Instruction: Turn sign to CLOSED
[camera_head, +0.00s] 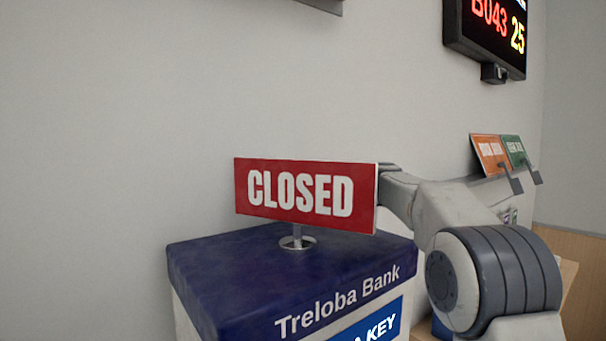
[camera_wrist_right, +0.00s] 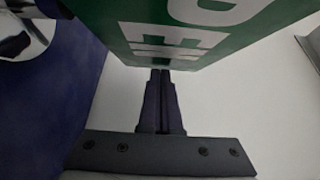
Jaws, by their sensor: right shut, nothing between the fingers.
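The sign (camera_head: 306,195) stands on a short metal post (camera_head: 297,240) on top of a dark blue counter box (camera_head: 230,275). Its red face with white CLOSED lettering is turned toward my head camera, slightly angled. In the right wrist view, the sign's green back face (camera_wrist_right: 180,30) with white letters fills the top. My right gripper (camera_wrist_right: 160,73) is shut and empty, its fingertips close to the lower part of the green face; I cannot tell if they touch. In the head view my right arm reaches behind the sign's right edge, which hides the gripper. My left gripper is not in view.
A wall (camera_head: 120,100) runs behind the sign. A number display (camera_head: 487,32) hangs at the upper right. Small orange (camera_head: 490,155) and green (camera_head: 515,150) cards stand beyond my right arm. The space left of the sign is clear.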

